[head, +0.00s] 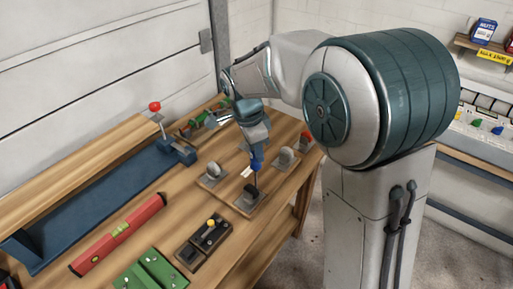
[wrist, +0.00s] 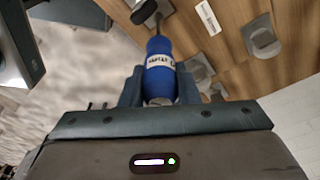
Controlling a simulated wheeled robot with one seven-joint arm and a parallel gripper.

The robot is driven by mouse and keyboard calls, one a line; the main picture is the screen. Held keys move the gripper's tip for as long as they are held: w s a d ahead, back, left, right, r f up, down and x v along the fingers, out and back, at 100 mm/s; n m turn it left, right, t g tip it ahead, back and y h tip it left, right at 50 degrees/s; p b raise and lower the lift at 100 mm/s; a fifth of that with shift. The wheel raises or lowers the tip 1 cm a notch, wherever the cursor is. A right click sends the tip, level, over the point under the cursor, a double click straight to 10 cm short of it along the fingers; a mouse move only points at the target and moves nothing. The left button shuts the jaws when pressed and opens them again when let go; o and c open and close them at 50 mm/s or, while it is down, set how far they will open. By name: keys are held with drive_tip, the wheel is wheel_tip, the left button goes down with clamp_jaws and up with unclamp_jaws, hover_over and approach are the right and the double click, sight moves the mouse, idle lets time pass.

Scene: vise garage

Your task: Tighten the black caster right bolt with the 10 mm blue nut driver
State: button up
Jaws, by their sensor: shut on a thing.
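My gripper (head: 256,147) is shut on the blue handle of a nut driver (head: 257,162) and holds it nearly upright, shaft down. The wrist view shows the blue handle (wrist: 160,72) between my fingers (wrist: 159,88), with a white label whose print I cannot read surely. The black caster (head: 248,198) sits on its plate at the near side of the wooden board. The driver's shaft runs down to this caster. It also shows at the top edge of the wrist view (wrist: 147,10). The tip and bolt are too small to tell whether they touch.
Grey casters (head: 213,171) (head: 286,157) stand either side of the driver, and a red one (head: 306,140) behind. A black tray (head: 203,242), a green block (head: 150,271), a red level (head: 119,234) and a blue vise (head: 95,205) fill the near and left bench.

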drive_tip(key=shift+m, duration=0.4)
drive_tip(key=shift+r+p, duration=0.3)
drive_tip(key=shift+r, duration=0.15)
